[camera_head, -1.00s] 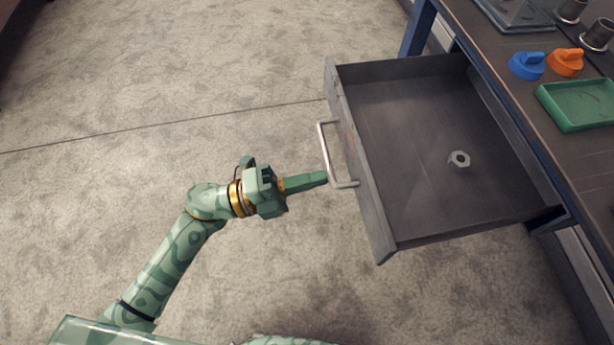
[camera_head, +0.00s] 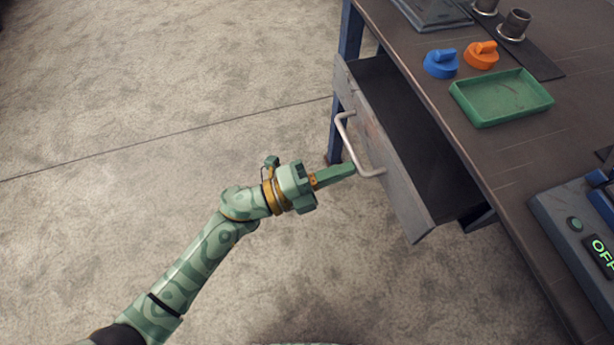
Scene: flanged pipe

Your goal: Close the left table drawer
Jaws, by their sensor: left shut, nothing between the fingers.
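The left table drawer (camera_head: 392,150) is partly open, sticking out from under the table top. Its front panel faces left and carries a silver bar handle (camera_head: 348,146). My left gripper (camera_head: 346,171) is shut and empty. Its fingertips are at the lower part of the handle, close to or touching the drawer front; I cannot tell exactly which. The part of the drawer's inside that shows is dark, and the rest is hidden under the table. My right gripper is not in view.
The brown table top (camera_head: 440,110) holds a green tray (camera_head: 502,97), a blue knobbed piece (camera_head: 441,64), an orange knobbed piece (camera_head: 482,55), metal pipe parts (camera_head: 515,25) and a grey control box (camera_head: 580,235) marked OFF. The concrete floor at left is clear.

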